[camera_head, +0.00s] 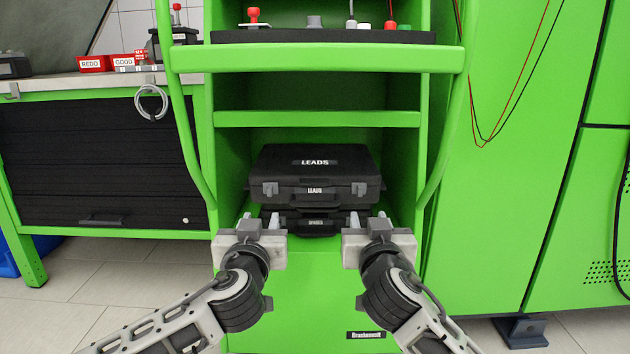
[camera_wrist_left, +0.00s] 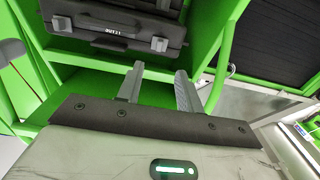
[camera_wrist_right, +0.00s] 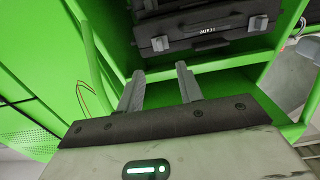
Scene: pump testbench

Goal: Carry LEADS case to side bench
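The black LEADS case (camera_head: 315,174) lies flat in the lower bay of the green cabinet, on top of another black case (camera_head: 318,224). Its front with two grey latches faces me. My left gripper (camera_head: 261,221) is in front of the stack at its left, fingers apart and empty. My right gripper (camera_head: 369,221) is in front at the right, also open and empty. Neither appears to touch a case. The left wrist view shows a latched case front (camera_wrist_left: 112,32) beyond the fingers (camera_wrist_left: 160,85). The right wrist view shows one (camera_wrist_right: 205,30) beyond the fingers (camera_wrist_right: 158,88).
The side bench (camera_head: 110,80) at the left carries red REDO (camera_head: 93,64) and GOOD bins. Green handrails (camera_head: 185,120) flank the bay, and a green shelf bar (camera_head: 315,118) crosses above the cases. Red and black leads (camera_head: 480,140) hang at the right.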

